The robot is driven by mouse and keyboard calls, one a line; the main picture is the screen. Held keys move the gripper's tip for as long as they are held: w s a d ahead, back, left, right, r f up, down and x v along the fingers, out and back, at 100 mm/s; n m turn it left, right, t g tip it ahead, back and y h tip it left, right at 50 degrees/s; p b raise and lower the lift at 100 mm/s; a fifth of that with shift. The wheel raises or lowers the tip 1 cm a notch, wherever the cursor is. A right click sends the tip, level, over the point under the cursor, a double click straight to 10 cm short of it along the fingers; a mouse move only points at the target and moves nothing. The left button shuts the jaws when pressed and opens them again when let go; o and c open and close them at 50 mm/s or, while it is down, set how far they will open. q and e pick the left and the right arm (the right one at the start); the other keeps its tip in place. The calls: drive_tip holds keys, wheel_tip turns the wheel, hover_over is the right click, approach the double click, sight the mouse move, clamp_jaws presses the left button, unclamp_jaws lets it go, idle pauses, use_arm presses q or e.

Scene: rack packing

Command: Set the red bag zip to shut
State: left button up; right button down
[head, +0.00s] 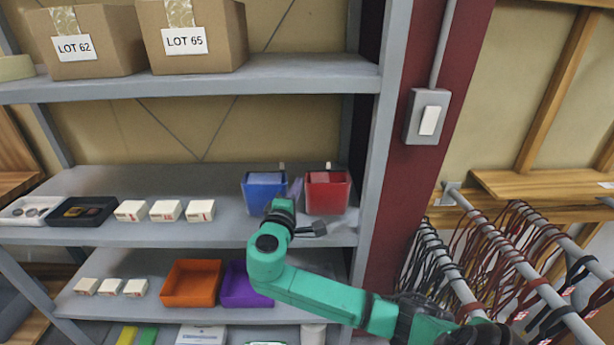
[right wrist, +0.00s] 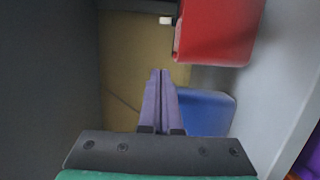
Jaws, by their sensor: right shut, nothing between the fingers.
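The red bag (head: 327,194) stands on the middle shelf near its right end, beside the blue bag (head: 264,192). A small pale tab (head: 328,165) shows at the red bag's back edge; I cannot tell from it whether the zip is shut. In the right wrist view the red bag (right wrist: 218,32) is at top right, with its white tab (right wrist: 167,20) at its left edge. My right gripper (head: 297,184) is between the two bags. Its purple fingers (right wrist: 160,72) are together, empty, pointing toward the shelf's back and apart from the tab. My left gripper is out of view.
A grey shelf post (head: 378,150) stands just right of the red bag. The upper shelf (head: 290,77) overhangs it. White boxes (head: 165,211) and a black tray (head: 82,212) are to the left. Orange (head: 190,284) and purple bins are below.

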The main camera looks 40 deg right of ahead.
sight(328, 166)
drive_tip(key=w+d+p, duration=0.3)
drive_tip(key=d+p, duration=0.1)
drive_tip(key=d, duration=0.5)
drive_tip(key=shift+d, duration=0.3)
drive_tip(key=shift+f, duration=0.1)
